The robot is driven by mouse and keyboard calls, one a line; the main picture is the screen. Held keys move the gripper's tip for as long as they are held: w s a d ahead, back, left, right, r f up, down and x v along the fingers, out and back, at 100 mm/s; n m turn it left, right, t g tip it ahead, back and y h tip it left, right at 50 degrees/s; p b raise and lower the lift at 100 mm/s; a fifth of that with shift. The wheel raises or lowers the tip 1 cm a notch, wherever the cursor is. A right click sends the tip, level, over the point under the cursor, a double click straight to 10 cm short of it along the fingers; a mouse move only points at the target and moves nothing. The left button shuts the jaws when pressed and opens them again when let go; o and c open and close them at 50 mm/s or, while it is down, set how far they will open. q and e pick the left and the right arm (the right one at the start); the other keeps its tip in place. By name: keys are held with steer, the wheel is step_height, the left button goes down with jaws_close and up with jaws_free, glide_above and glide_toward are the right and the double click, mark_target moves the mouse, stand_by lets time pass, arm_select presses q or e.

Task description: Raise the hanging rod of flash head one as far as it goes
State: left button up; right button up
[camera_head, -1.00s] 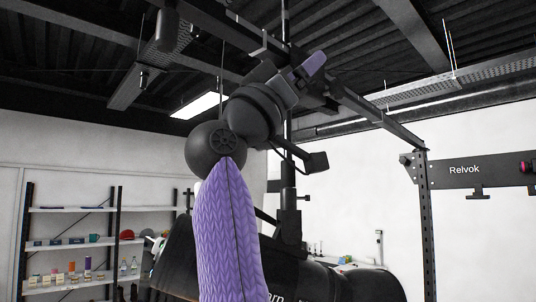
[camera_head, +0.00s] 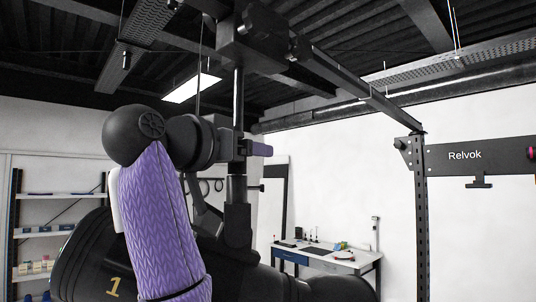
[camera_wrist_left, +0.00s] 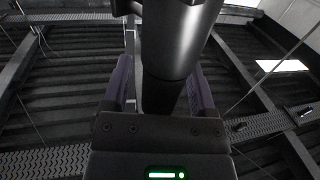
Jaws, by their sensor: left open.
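Flash head one (camera_head: 90,262) is a large black cylinder marked with a yellow "1", low at the left in the head view, partly hidden by my purple-sleeved left arm. Its dark hanging rod (camera_head: 238,100) runs vertically from the overhead rail down into a thicker section above the head. My left gripper (camera_head: 258,149) is level with the rod, just above that thicker section. In the left wrist view, the rod (camera_wrist_left: 182,40) stands between the two purple fingers (camera_wrist_left: 162,85). They are open, with gaps visible beside the rod. My right gripper is not in view.
The black overhead rail (camera_head: 365,85) extends toward a post and a panel reading "Relvok" (camera_head: 464,155). A white workbench (camera_head: 325,258) stands at the back, and shelves (camera_head: 40,230) at the left. The ceiling carries beams and a lamp (camera_head: 192,88).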

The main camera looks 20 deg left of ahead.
arm_select(q)
steer(key=shift+w+d, duration=0.1)
steer(key=shift+w, duration=0.15)
steer(key=shift+s, duration=0.25)
steer(key=shift+c, duration=1.1)
jaws_close()
steer(key=shift+r, duration=0.15)
